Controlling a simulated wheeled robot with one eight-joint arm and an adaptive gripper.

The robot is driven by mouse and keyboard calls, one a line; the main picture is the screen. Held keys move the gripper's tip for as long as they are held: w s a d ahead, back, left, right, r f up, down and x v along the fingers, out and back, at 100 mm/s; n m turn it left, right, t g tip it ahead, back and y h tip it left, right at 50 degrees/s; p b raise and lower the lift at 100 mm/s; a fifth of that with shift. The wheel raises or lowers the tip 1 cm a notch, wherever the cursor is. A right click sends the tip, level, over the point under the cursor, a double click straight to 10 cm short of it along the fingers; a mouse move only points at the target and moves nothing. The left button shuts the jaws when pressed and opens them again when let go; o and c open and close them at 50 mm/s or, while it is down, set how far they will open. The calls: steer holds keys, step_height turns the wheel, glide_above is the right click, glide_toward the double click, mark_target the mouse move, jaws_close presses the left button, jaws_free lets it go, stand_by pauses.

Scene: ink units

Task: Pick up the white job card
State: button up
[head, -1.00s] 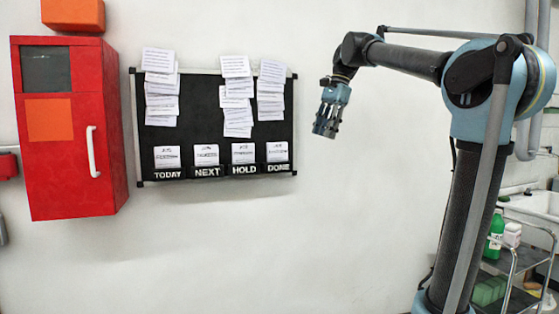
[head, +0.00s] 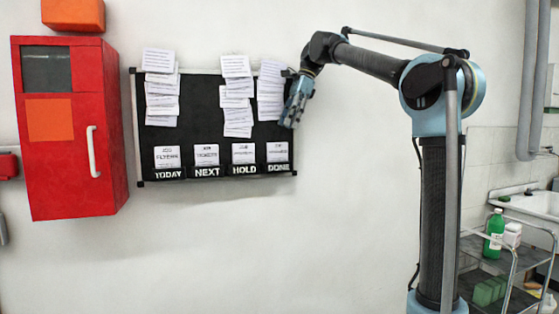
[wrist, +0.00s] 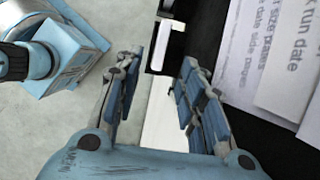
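White cards with print stand in the pockets of a black board, labelled TODAY, NEXT, HOLD and DONE: one card (head: 167,157) at TODAY, another (head: 206,155) at NEXT, another (head: 243,153) at HOLD, another (head: 277,152) at DONE. I cannot tell which is the job card meant. My gripper (head: 289,122) hangs at the board's right edge, above the DONE card, beside the right-hand column of sheets. In the wrist view my gripper (wrist: 158,90) is open, its fingers apart on either side of the board's edge. A pale surface shows low between them, its identity unclear.
Printed white sheets hang in columns on the upper board (head: 200,105), and large in the wrist view (wrist: 290,50). A red cabinet (head: 70,170) stands left of the board. A cart with bottles (head: 495,235) is at right. The wall below is clear.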

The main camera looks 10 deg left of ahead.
mark_target(278, 150)
steer(key=x, duration=1.1)
steer(key=shift+f, duration=0.3)
steer(key=shift+w, duration=0.1)
steer(key=shift+c, duration=0.3)
jaws_close()
